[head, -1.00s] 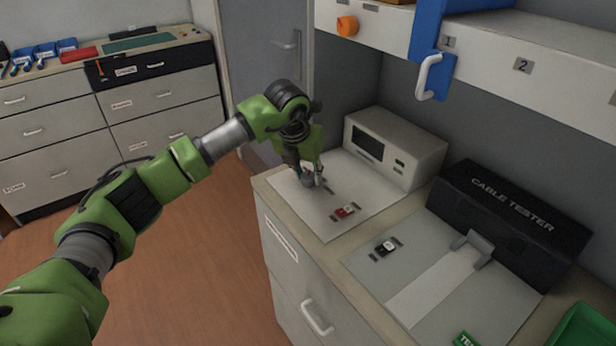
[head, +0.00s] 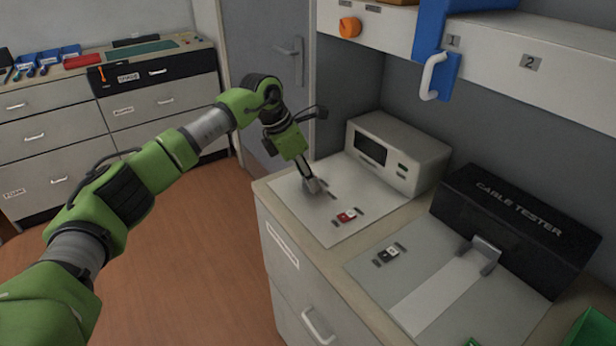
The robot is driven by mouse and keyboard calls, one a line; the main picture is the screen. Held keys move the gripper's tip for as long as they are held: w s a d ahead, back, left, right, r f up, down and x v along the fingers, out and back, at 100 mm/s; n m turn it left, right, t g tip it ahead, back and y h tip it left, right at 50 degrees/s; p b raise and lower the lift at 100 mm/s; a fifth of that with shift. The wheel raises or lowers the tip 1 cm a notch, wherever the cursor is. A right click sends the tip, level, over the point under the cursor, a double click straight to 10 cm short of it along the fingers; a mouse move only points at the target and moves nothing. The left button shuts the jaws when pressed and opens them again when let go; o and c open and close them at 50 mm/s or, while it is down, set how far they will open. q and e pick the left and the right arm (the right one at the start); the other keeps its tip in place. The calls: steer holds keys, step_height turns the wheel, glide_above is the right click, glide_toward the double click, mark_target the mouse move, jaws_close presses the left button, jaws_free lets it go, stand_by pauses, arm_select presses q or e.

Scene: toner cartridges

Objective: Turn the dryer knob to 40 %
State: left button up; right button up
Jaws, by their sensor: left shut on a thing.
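My left gripper (head: 311,186) reaches down from the left to a white panel (head: 350,222) on the counter. It is shut on a small grey knob-like thing (head: 314,188) at the panel's left part. The fingers partly hide this thing, and I cannot read any scale or its setting. An orange knob (head: 349,27) sits on the front of the upper shelf, well above and apart from the gripper. I cannot read the labels beside it. My right gripper is not in view.
A beige device with a dark screen (head: 397,152) stands behind the panel. A small red part (head: 346,216) lies on the panel. A black cable tester (head: 513,230) is at right. A blue bracket with a white handle (head: 431,77) hangs from the shelf.

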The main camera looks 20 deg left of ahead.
arm_select(q)
steer(key=shift+m, duration=0.3)
steer(key=o, duration=1.1)
steer(key=v, duration=1.2)
steer(key=shift+w, duration=0.2)
